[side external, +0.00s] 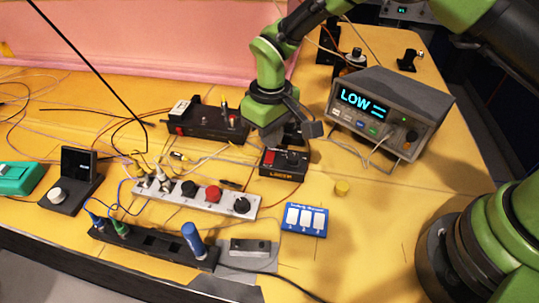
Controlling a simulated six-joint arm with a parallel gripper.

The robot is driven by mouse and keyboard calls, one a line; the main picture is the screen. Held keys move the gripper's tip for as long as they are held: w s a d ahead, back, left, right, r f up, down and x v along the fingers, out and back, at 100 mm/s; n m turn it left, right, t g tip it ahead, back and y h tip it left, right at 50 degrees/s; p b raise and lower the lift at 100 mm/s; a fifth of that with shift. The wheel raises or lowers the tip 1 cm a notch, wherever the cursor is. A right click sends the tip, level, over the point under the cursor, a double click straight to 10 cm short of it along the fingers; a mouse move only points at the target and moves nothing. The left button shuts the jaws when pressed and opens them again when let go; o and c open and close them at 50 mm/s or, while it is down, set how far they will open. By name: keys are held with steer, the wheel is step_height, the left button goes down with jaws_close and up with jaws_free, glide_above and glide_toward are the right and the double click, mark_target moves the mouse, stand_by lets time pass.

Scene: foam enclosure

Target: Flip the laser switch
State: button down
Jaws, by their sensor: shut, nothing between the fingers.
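The laser box (283,172) is a small black box with a red patch on its top left and an orange "LASER" label on its front face. It stands on the yellow table near the middle of the view. My gripper (299,140) is shut and empty, just above and behind the box's top. Its fingertips are dark against the box, so I cannot tell whether they touch it. The switch on the box is too small and too covered to tell its position.
A meter reading "LOW" (392,112) stands right of my gripper. A grey panel with knobs (222,199), a power strip (150,244) with a blue plug, and a blue-white card (305,220) lie in front. Loose wires cover the left. A pink foam wall (150,35) stands behind.

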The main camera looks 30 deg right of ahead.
mark_target(271, 153)
steer(key=shift+f, duration=1.35)
stand_by(0.9)
steer(key=shift+r, duration=3.55)
